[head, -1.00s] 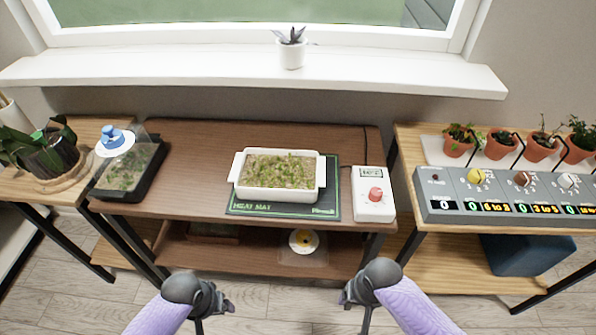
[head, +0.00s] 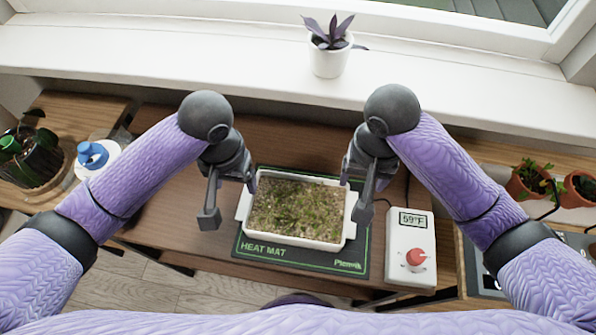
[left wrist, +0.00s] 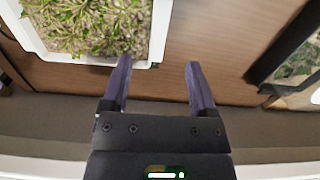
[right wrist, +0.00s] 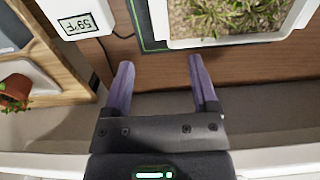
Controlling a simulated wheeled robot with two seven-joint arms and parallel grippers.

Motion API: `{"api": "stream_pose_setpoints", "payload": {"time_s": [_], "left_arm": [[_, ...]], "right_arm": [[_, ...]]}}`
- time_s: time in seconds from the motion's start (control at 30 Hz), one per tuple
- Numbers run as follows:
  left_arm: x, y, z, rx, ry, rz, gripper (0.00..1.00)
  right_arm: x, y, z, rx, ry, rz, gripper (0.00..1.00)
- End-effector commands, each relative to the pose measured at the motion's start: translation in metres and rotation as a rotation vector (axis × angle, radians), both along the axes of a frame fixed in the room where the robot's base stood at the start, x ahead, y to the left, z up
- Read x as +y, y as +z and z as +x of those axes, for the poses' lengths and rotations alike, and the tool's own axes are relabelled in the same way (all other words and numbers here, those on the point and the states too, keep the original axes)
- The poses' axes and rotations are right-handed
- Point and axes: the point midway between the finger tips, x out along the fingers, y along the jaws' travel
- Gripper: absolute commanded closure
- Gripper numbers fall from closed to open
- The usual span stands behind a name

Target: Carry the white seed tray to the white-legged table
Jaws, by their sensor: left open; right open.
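The white seed tray (head: 290,239), full of small green seedlings, sits on the black heat mat (head: 300,258) on the brown wooden table (head: 180,225). My left gripper (head: 229,198) is open at the tray's left end. My right gripper (head: 356,192) is open at its right end. Both are empty; I cannot tell whether any finger touches the tray. The tray's rim also shows at upper left in the left wrist view (left wrist: 95,58) and at upper right in the right wrist view (right wrist: 225,40). No white-legged table shows in these views.
A white thermostat (head: 411,262) with a red knob stands close right of the mat. A potted purple plant (head: 330,55) stands on the windowsill (head: 200,50) behind. Side tables with a dark-potted plant (head: 32,160) and terracotta pots (head: 528,183) flank the brown table.

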Motion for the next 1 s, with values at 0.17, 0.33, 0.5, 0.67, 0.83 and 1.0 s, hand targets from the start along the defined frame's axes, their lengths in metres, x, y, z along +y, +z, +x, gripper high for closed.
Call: {"api": "stream_pose_setpoints", "payload": {"time_s": [0.17,0.33,0.5,0.67,0.83,1.0], "left_arm": [[0.0,0.001,0.0,0.001,-0.001,0.002,0.25],[0.0,0.0,0.0,0.001,-0.001,0.002,0.25],[0.0,-0.017,-0.001,0.003,0.001,0.004,0.25],[0.0,-0.048,-0.001,0.004,0.001,0.004,0.25],[0.0,-0.078,-0.001,0.002,0.001,0.003,0.25],[0.0,-0.095,-0.001,0.001,-0.001,0.001,0.25]], "right_arm": [[0.0,0.001,-0.001,0.001,0.001,-0.003,0.25],[0.0,0.0,0.0,0.001,0.0,-0.003,0.25],[0.0,-0.016,-0.001,0.004,-0.002,-0.003,0.25],[-0.001,-0.048,-0.001,0.005,-0.001,-0.004,0.25],[0.0,-0.078,-0.001,0.002,-0.001,-0.004,0.25],[0.0,-0.095,-0.001,0.001,0.0,-0.002,0.25]]}}
